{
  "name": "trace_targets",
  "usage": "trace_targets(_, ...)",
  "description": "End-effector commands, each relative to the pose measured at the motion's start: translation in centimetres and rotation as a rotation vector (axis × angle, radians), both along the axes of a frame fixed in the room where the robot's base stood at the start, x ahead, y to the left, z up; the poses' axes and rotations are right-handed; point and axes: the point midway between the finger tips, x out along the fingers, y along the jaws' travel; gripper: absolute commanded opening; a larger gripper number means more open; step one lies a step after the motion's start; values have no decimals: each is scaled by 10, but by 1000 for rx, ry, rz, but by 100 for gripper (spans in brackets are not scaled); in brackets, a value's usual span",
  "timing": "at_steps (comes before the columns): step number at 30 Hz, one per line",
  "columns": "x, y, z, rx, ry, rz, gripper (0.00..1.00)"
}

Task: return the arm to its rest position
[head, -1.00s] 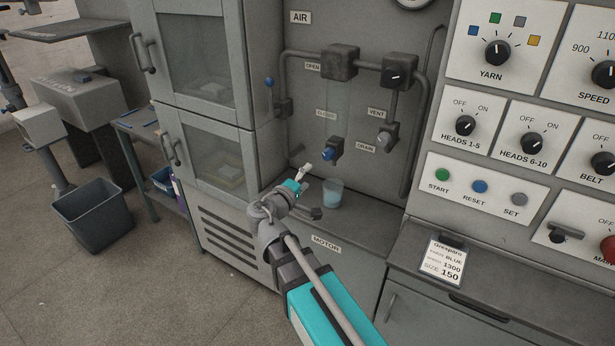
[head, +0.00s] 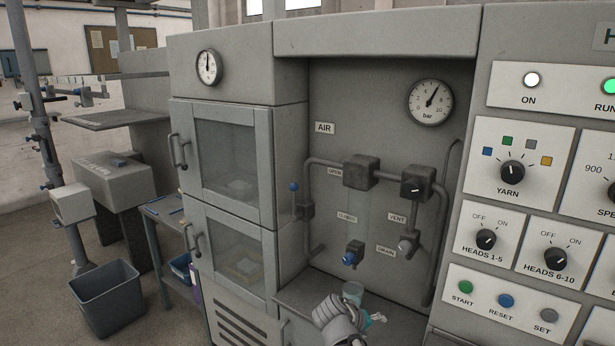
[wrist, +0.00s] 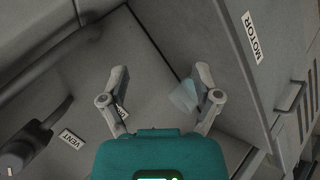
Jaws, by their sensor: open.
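My gripper (head: 374,318) shows low in the head view, in front of the air panel and largely hidden behind my own wrist. In the wrist view my gripper (wrist: 161,75) has its two fingers spread wide, with nothing held between them. A clear bluish cup (head: 352,291) stands on the ledge under the drain, just behind my gripper in the head view. The cup also shows in the wrist view (wrist: 182,98), beside the right finger and partly overlapped by it. I cannot tell the gap between them.
The air pipes carry a drain valve (head: 350,257) and a vent knob (head: 408,243) above the ledge. A cabinet (head: 222,155) with glazed doors stands left, the control panel (head: 512,160) right. A grey bin (head: 106,300) stands on open floor at far left.

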Motion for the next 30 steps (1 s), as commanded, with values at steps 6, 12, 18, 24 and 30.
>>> trace_targets(6, -36, -14, -18, 251, 137, -116, 81)
trace_targets(12, -66, -12, -27, 489, 251, -192, 81)
trace_targets(18, -86, -4, -27, 675, 333, -230, 81)
trace_targets(24, -94, -1, -26, 755, 365, -240, 81)
trace_targets(30, -94, 0, -26, 761, 368, -240, 81)
